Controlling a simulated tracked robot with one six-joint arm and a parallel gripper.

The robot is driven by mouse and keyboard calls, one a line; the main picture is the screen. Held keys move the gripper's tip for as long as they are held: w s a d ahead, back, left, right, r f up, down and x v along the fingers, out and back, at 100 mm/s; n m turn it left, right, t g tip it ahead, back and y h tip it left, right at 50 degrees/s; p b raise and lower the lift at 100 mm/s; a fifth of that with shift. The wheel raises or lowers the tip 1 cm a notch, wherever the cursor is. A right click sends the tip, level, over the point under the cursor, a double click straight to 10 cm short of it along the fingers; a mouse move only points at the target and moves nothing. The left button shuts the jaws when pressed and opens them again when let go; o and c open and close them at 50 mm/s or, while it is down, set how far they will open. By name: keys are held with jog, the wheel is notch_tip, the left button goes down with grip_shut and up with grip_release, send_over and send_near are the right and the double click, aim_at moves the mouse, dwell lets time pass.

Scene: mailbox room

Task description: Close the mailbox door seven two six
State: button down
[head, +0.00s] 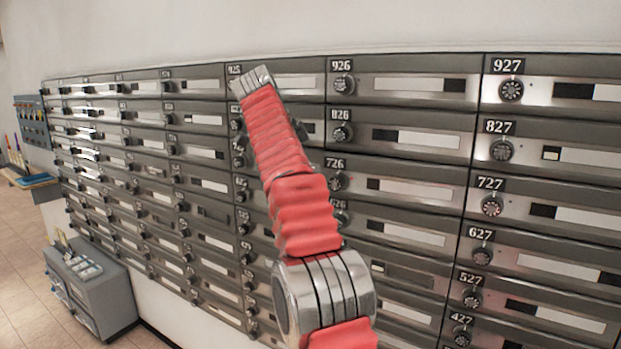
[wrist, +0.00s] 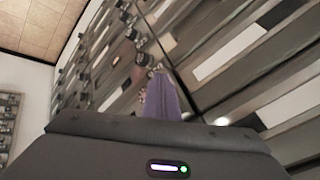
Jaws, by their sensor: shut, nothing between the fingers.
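The mailbox door 726 (head: 425,208) is a dark grey metal door with a pale strip, in the middle column of the head view. Its number plate and round dial (head: 337,182) show just right of my red arm. It looks flush with its neighbours, with no clear gap. My gripper is not clearly visible in the head view, where the arm's metal end lies over the 925 column. In the wrist view my gripper (wrist: 163,98) shows as narrow purple fingers, shut and empty, in front of the mailbox fronts. Whether they touch a door cannot be told.
Rows of mailboxes fill the wall, including door 727 (head: 540,215) to the right and door 826 (head: 415,140) above. A grey cabinet (head: 95,285) stands on the tiled floor at lower left. The floor beside it is clear.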

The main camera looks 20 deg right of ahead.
jog(key=s+a, duration=0.5)
jog(key=a, duration=0.6)
jog(key=shift+a+r, duration=0.2)
jog(key=shift+r, duration=0.05)
dwell(0.5)
jog(key=s+a+f+n+t+y, duration=0.1)
jog(key=s+a+f+n+y, duration=0.2)
jog(key=s+f+n, duration=0.8)
jog(key=s+a+f+n+t+y, duration=0.1)
jog(key=s+a+f+n+y, duration=0.2)
jog(key=s+f+n, duration=0.8)
jog(key=s+f, duration=0.4)
jog(key=s, duration=0.8)
jog(key=shift+a+t+y, duration=0.3)
jog(key=shift+y, duration=0.1)
